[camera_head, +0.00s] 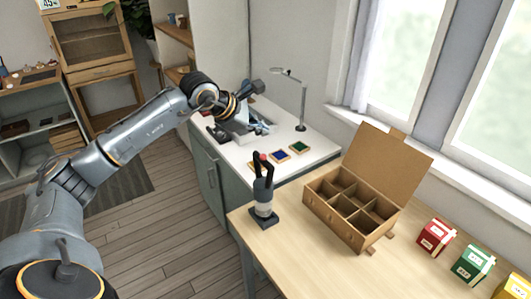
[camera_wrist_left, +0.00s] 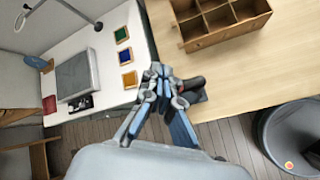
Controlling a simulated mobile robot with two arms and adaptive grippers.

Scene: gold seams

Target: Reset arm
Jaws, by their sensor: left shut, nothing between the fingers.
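My left arm comes in from the left in the head view and bends down at the wrist. Its gripper (camera_head: 261,128) appears over the white counter (camera_head: 318,143). In the left wrist view my left gripper (camera_wrist_left: 158,72) has its fingers together, with nothing seen between them. My right gripper is in neither view.
A dark upright device (camera_head: 263,200) with prongs stands on the wooden table (camera_head: 310,257), beside an open compartment box (camera_head: 346,231). Red (camera_head: 436,236) and green (camera_head: 473,264) boxes stand at right. A lamp (camera_head: 302,105) and small coloured squares, including a green one (camera_head: 299,147), are on the counter.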

